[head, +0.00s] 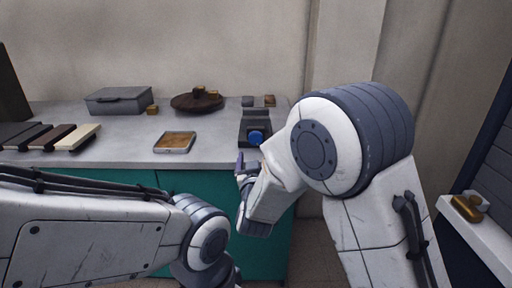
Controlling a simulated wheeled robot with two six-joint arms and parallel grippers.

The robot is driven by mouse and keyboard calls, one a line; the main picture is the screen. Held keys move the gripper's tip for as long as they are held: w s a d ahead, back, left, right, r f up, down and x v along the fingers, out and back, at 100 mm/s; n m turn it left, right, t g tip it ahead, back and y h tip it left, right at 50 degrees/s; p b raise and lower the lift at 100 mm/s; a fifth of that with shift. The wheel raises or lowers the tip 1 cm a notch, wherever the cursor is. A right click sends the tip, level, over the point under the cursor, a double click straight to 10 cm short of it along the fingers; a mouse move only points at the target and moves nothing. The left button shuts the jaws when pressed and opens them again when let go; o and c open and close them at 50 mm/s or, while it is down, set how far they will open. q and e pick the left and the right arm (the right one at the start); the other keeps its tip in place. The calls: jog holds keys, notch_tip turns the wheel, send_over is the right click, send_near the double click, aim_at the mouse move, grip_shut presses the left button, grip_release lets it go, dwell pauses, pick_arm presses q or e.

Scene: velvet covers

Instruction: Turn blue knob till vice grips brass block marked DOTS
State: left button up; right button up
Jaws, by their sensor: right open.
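The blue knob (256,137) faces me on the front of a dark grey vice (249,118) near the right end of the counter. Small blocks stand at the back of the vice: a grey one (248,101) and a brass-brown one (270,101). No DOTS marking can be read at this size. My right gripper (243,167) is open, just below and left of the knob at the counter's front edge, apart from the knob. My left arm crosses the lower left; its gripper is not visible.
A grey lidded box (118,99), a small brass block (152,110), a round dark board (190,103) with brass pieces, and a tray (175,142) occupy the counter (125,145). Dark and pale bars (78,137) lie left. A brass cylinder (467,208) sits on a right-hand ledge.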

aim_at(256, 140)
jog(key=w, duration=0.9)
jog(key=shift+w, duration=0.25)
jog(key=shift+b, duration=0.3)
jog(key=c, duration=1.4)
